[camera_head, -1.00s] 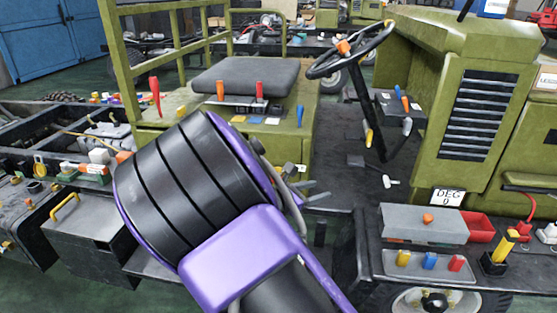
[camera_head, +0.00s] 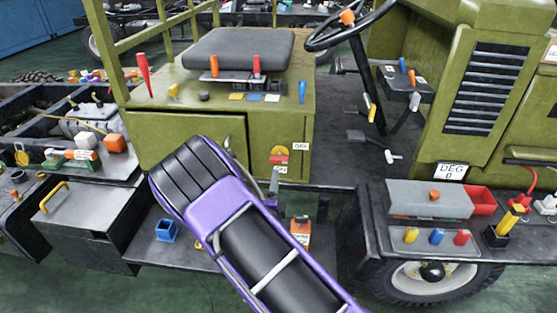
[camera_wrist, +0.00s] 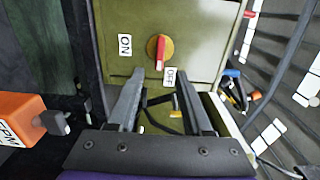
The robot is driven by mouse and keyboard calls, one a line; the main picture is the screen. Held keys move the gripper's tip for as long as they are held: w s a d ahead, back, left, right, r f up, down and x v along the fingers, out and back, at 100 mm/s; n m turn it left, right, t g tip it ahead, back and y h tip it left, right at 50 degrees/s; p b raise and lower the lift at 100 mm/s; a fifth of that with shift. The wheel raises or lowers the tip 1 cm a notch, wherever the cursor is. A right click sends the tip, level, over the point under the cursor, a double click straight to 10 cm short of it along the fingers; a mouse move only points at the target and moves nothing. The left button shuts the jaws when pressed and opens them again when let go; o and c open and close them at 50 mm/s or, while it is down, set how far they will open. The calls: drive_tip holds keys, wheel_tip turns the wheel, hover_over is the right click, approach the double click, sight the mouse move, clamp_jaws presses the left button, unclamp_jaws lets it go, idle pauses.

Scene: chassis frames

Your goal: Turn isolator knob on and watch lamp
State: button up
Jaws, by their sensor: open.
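The isolator knob (camera_head: 279,156) is a yellow disc with a red handle on the green cabinet front below the seat. In the wrist view the knob (camera_wrist: 160,50) shows its red handle pointing down, toward the OFF label (camera_wrist: 170,76). The ON label (camera_wrist: 125,44) is to its left. My gripper (camera_wrist: 160,84) is open and empty. Its two fingers point at the panel, with their tips just below the knob in the wrist view and apparently apart from it. In the head view my gripper (camera_head: 272,186) is mostly hidden behind my arm. I cannot identify the lamp.
An orange box (camera_wrist: 20,118) with a white label stands left in the wrist view. A blue holder (camera_head: 167,230) sits on the lower dark shelf. Colored levers (camera_head: 257,66) stand before the seat. Tire and cables lie right in the wrist view.

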sight(279, 162)
drive_tip(key=w, duration=1.1)
drive_tip(key=shift+w+d, duration=0.2)
drive_tip(key=shift+w, duration=0.05)
clamp_jaws()
